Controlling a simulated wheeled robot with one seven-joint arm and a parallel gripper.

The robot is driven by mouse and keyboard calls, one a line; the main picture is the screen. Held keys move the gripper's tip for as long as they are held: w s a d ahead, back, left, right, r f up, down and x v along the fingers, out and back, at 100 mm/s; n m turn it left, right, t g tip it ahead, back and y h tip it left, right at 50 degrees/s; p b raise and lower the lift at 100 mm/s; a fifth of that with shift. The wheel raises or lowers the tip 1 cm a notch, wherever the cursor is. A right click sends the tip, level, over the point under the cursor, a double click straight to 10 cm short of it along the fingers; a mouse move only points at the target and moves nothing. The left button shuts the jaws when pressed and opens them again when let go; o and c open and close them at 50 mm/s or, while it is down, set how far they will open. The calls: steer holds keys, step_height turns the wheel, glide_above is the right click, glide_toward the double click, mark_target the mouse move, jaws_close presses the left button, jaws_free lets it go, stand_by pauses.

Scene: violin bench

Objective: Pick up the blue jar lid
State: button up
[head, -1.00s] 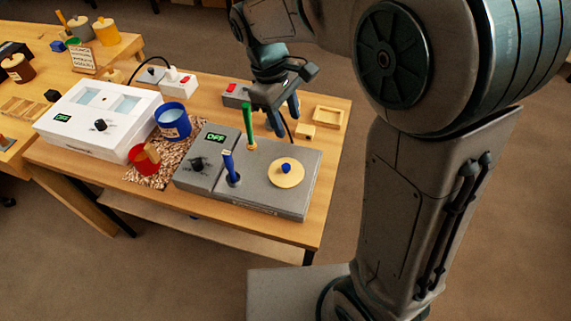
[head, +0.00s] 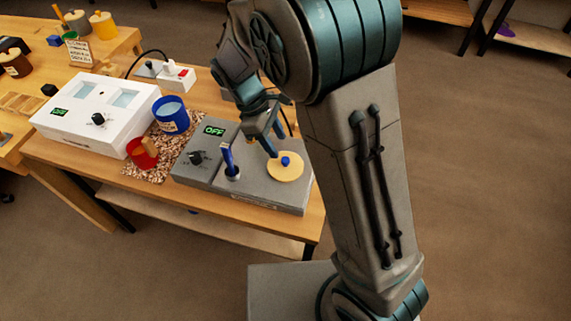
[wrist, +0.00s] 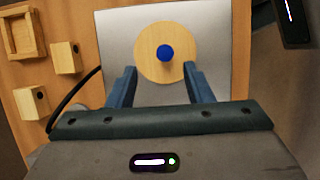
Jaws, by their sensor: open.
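The blue jar lid (head: 286,168) is a round, pale wooden disc with a blue knob in its middle. It lies flat on the right part of the grey box (head: 262,191). In the wrist view the lid (wrist: 149,64) is straight ahead of my gripper (wrist: 159,72). The blue knob (wrist: 165,53) is between the lines of the fingers, slightly beyond their tips. In the head view my gripper (head: 275,144) is open and empty, just above and behind the lid. I cannot tell the exact gap to the lid.
A blue-handled tool (head: 228,158) stands upright in the grey box, left of the lid. Wooden blocks (wrist: 66,57) and a small tray (wrist: 17,33) lie on the bench.

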mark_target(285, 160)
steer(key=x, duration=0.4)
steer(key=shift+s+d+f, duration=0.1)
steer(key=shift+s+f, duration=0.05)
steer(key=shift+s, duration=0.25)
steer(key=shift+d+f, duration=0.15)
steer(key=shift+f, duration=0.25)
jaws_close()
